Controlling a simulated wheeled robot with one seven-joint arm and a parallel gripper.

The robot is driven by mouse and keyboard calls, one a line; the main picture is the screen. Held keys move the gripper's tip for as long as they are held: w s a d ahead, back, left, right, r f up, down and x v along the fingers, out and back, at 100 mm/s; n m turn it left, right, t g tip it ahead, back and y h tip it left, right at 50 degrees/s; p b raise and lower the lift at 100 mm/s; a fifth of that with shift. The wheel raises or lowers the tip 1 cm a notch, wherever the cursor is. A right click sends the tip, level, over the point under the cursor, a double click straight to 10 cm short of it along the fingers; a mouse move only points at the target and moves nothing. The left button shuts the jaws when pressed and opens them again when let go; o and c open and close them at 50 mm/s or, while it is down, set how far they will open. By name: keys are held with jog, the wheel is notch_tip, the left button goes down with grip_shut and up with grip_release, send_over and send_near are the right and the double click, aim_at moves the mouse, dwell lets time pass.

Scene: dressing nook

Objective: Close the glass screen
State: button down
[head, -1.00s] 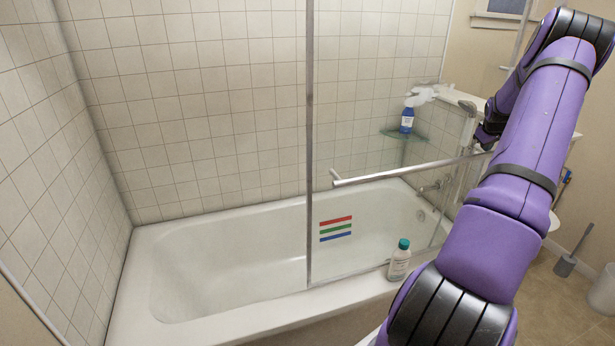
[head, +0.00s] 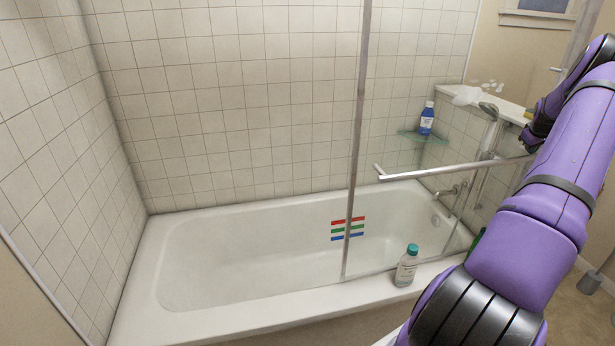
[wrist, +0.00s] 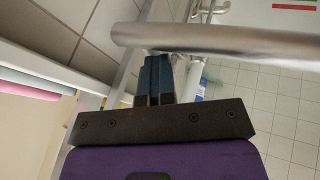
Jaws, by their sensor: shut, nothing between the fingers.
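The glass screen (head: 354,160) is a clear panel with a grey metal edge post, standing along the front of the bathtub. Its post crosses the front of the tub right of centre, over coloured stripes. A metal bar (head: 450,170) runs across the panel towards my arm. In the wrist view the bar (wrist: 225,42) lies large across the picture, close to my gripper. My gripper (wrist: 157,70) is shut and empty, its dark fingertips at the bar's lower side; I cannot tell if they touch. In the head view the fingers are not clear behind my arm.
The white bathtub (head: 240,262) fills the tiled alcove. A clear bottle with a teal cap (head: 406,268) stands on its front rim, near the screen. A blue bottle (head: 427,120) is on a corner shelf (head: 425,137). The tub's left part is uncovered.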

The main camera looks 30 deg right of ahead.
jog(key=v, duration=1)
jog(key=shift+r, duration=0.3)
jog(key=shift+a, duration=0.2)
